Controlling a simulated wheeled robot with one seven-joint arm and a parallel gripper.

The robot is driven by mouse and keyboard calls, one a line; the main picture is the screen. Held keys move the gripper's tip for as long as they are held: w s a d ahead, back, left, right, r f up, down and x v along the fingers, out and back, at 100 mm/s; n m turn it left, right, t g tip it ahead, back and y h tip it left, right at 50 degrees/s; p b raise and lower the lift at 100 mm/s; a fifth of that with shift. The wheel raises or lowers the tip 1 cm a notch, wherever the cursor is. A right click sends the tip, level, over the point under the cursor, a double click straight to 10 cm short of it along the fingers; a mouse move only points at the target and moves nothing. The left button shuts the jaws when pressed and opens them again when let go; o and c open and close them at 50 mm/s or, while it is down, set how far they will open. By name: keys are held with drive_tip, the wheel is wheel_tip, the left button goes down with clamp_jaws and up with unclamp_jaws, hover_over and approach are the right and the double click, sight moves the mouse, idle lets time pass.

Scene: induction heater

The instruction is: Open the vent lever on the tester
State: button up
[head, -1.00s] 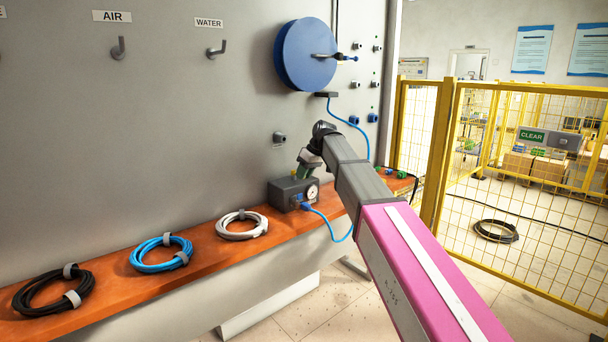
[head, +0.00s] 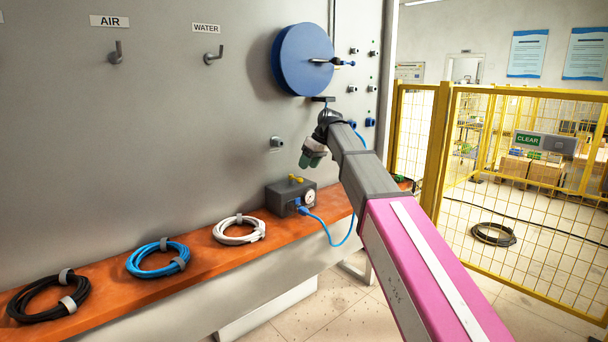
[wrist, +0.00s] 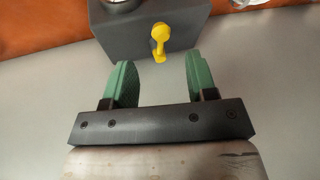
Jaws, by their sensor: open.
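The tester (head: 283,197) is a dark grey box with a round gauge on its front, standing on the orange shelf. The yellow vent lever (head: 295,178) is on its top; in the wrist view the lever (wrist: 160,40) lies just beyond the fingertips, about midway between them. My gripper (head: 311,160) is above the tester, apart from it. In the wrist view its two green fingers (wrist: 158,70) are spread with nothing between them. A blue hose plugs into the tester's front.
The orange shelf (head: 205,259) carries a white hose coil (head: 239,230), a blue coil (head: 158,259) and a black coil (head: 48,298) left of the tester. The grey wall (head: 190,130) stands close behind. A blue reel (head: 303,59) hangs above. A yellow fence (head: 440,150) is at right.

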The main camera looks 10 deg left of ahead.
drive_tip(key=shift+v, duration=2.25)
drive_tip(key=s+d+f+m+h, duration=0.1)
drive_tip(key=s+d+f+m, duration=0.1)
drive_tip(key=d+f, duration=0.5)
drive_tip(key=s+d+f+m, duration=0.2)
drive_tip(key=d+f, duration=0.2)
drive_tip(key=f, duration=0.7)
drive_tip(key=s+d+f+m+h, duration=0.1)
drive_tip(key=s+d+f+m, duration=0.1)
drive_tip(key=d+f, duration=0.45)
drive_tip(key=s+d+f+m+h, duration=0.1)
drive_tip(key=s+d+f+m, duration=0.2)
drive_tip(key=s+d+f, duration=0.4)
drive_tip(key=s+d+f+m+h, duration=0.2)
drive_tip(key=s+d+f, duration=0.5)
drive_tip(key=s+f, duration=0.4)
wheel_tip(320, 180, down, 5)
drive_tip(key=shift+s+d+r+m, duration=0.2)
drive_tip(key=shift+s+d+m, duration=0.1)
drive_tip(key=shift+s+m, duration=0.1)
